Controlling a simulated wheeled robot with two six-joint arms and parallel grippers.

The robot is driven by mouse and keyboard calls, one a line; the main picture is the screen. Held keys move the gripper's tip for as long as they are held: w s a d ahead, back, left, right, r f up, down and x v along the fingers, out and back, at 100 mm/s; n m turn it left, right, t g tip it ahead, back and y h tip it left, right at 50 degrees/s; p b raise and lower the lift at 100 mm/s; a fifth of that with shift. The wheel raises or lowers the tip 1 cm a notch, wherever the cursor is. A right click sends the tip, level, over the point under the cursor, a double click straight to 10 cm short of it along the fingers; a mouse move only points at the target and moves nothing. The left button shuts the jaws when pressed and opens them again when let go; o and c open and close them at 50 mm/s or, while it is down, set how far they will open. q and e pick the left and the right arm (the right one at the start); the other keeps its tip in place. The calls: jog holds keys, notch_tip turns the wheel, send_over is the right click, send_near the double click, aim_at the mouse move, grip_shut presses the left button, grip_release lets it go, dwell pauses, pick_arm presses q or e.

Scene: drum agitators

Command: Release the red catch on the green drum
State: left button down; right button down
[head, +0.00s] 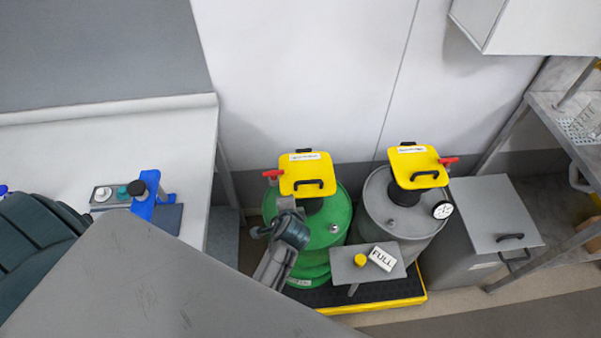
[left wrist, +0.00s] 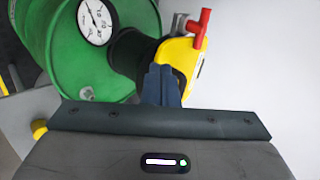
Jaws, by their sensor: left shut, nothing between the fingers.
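The green drum (head: 340,222) stands on a black and yellow pallet, with a yellow lid box (head: 308,172) on top. The red catch (head: 272,174) sticks out at the left side of the yellow box. In the left wrist view the red catch (left wrist: 201,28) stands at the top of the yellow box (left wrist: 180,62), beyond my fingertips. My left gripper (left wrist: 162,72) is shut and empty, its tips close to the yellow box and below the catch; contact cannot be told. In the head view the left arm hides part of the drum's front. My right gripper is not in view.
A grey drum (head: 395,215) with its own yellow box (head: 416,167) and red catch (head: 449,161) stands to the right. A small grey stand (head: 345,270) with a yellow knob (head: 360,260) and "FULL" sign (head: 382,258) is in front. A gauge (left wrist: 95,22) faces the wrist camera.

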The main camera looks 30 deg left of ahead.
aim_at(282, 183)
pick_arm(q)
jog(key=shift+y, duration=0.3)
jog(key=r, duration=0.2)
jog(key=w+r, duration=0.1)
jog(key=r, duration=0.1)
jog(key=shift+a, duration=0.2)
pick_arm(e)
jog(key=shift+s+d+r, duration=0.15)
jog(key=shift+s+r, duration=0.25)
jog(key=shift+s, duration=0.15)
